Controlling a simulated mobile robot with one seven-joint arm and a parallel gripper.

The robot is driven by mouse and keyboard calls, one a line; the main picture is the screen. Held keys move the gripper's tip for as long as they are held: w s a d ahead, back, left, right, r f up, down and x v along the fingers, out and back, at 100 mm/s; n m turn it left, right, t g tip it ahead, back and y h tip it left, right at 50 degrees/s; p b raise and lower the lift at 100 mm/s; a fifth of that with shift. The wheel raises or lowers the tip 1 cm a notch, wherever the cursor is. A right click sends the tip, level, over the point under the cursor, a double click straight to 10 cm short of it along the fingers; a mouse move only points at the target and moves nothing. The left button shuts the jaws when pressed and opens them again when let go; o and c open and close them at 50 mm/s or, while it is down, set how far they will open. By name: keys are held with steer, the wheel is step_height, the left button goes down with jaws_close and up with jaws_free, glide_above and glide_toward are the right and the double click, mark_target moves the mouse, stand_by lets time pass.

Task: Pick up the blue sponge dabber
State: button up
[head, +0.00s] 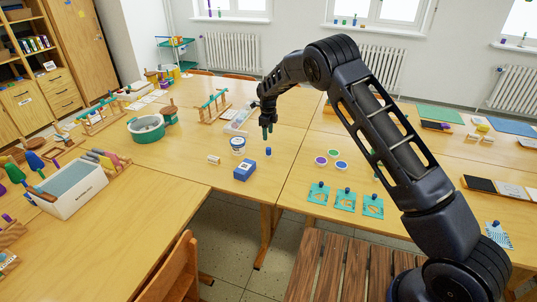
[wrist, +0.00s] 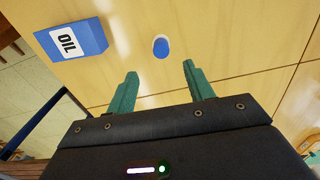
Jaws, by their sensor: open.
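The blue sponge dabber (head: 268,152) is a small upright-looking blue piece on the wooden table in the head view. In the wrist view the dabber (wrist: 161,47) shows a pale round end and a blue side, beyond and between the tips of my fingers. My gripper (head: 267,132) hangs above the table with its green fingers pointing down, over the dabber. In the wrist view my gripper (wrist: 160,70) is open, with nothing between the fingers. The dabber stands apart from both fingers.
A white-and-blue tub (head: 238,145) and a small wooden cylinder (head: 214,160) stand to the left. A clear tray (head: 238,121) is behind. Bare table surrounds the dabber.

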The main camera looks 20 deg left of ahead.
mark_target(268, 148)
step_height(268, 148, down, 10)
steer(key=shift+w+d+f, duration=0.1)
steer(key=shift+f, duration=0.15)
steer(key=c, duration=1)
steer(key=shift+r, duration=0.15)
